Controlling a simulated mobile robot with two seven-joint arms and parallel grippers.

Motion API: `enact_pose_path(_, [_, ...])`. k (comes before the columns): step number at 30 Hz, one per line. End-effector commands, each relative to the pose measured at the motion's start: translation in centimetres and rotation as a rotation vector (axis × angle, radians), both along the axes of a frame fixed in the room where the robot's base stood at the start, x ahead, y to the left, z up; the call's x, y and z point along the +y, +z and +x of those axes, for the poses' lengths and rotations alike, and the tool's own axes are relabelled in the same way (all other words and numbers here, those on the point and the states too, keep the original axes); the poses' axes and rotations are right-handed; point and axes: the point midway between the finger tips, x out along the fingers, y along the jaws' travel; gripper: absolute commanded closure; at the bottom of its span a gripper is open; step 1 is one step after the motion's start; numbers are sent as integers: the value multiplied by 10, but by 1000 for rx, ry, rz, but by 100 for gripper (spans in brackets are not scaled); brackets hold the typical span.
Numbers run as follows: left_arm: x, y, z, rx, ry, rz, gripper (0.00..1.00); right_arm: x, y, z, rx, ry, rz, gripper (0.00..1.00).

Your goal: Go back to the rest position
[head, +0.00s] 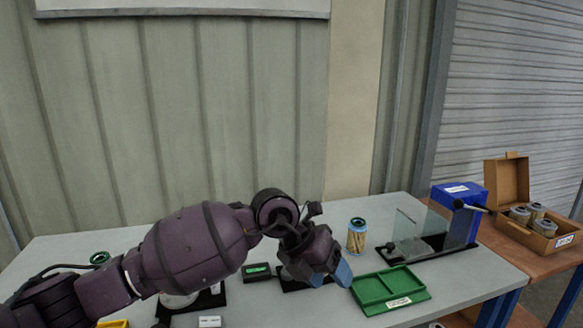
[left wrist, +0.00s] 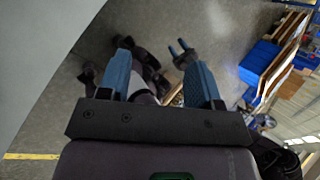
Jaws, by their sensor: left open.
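My left gripper (head: 330,274) is over the front middle of the grey table (head: 470,281), with its blue fingertips pointing down to the right. In the left wrist view the same gripper (left wrist: 160,78) is open, with nothing between its fingers. A green two-part tray (head: 421,296) lies right of the fingertips and looks empty.
A fixture with a clear panel (head: 425,233) stands at the right of the table. A blue box (head: 458,190) and an open cardboard box (head: 508,182) with several cartridges are further right. A small dark device with a green display (head: 257,271) sits left of the gripper.

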Motion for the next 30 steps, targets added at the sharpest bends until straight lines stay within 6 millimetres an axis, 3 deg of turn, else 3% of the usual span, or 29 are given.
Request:
enact_pose_path(6, [-18, -20, -45, 252, 7, -383, 42, -1, -3, -6, 11, -4, 0, 57])
enact_pose_path(14, [-9, -19, -66, 508, 169, -849, 42, -1, -4, -7, 14, -5, 1, 57])
enact_pose_path(23, [50, -36, -56, 734, 555, -1315, 42, 0, -4, -7, 15, -6, 2, 57])
enact_pose_path(30, [124, -86, -51, 865, 985, -1582, 42, 0, -3, -6, 13, -6, 3, 57])
